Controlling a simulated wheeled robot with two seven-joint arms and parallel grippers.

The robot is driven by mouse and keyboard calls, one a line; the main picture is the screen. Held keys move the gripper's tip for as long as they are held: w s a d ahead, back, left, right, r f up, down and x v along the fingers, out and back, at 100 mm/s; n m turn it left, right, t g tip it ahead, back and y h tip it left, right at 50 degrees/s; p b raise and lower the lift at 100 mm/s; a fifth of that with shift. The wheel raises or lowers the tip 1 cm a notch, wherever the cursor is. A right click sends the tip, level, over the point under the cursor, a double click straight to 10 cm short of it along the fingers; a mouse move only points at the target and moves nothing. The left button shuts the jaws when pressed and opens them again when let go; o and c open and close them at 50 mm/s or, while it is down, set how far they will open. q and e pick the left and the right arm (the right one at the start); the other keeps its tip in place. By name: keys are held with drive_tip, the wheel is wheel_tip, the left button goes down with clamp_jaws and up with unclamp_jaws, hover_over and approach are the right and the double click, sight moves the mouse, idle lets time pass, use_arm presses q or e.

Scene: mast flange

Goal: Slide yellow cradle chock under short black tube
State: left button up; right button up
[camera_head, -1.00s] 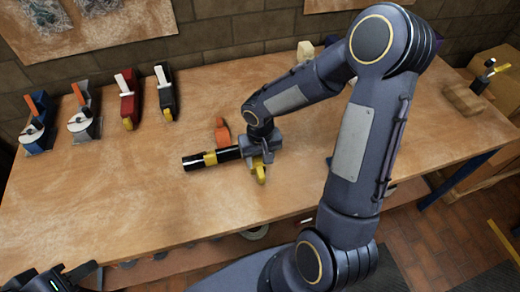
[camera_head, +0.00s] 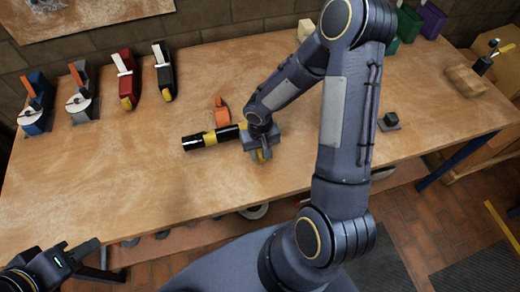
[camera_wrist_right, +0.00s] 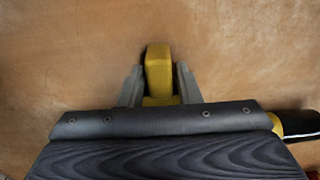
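The short black tube (camera_head: 196,142) with a yellow band lies on the workbench in the head view, its right end reaching my right gripper. Its end also shows in the right wrist view (camera_wrist_right: 298,124). The yellow cradle chock (camera_wrist_right: 158,72) is between the fingers of my right gripper (camera_wrist_right: 159,85); in the head view only a bit of the chock (camera_head: 264,155) shows below the gripper (camera_head: 262,148). The fingers flank the chock closely; whether they press on it I cannot tell. My left gripper (camera_head: 92,262) is open and empty at lower left, in front of the bench.
An orange piece (camera_head: 221,117) stands just behind the tube. Several clamp-like tools (camera_head: 124,78) line the back left of the workbench (camera_head: 120,190). A small dark block (camera_head: 390,121) and a wooden piece (camera_head: 465,80) are to the right. The bench's front left is clear.

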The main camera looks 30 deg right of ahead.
clamp_jaws()
drive_tip(key=shift+w, duration=0.35)
drive_tip(key=shift+o, duration=2.1)
unclamp_jaws()
drive_tip(key=shift+d+r, duration=0.1)
wheel_tip(320, 180, up, 8)
drive_tip(key=shift+f, duration=0.25)
drive_tip(key=shift+r, duration=0.15)
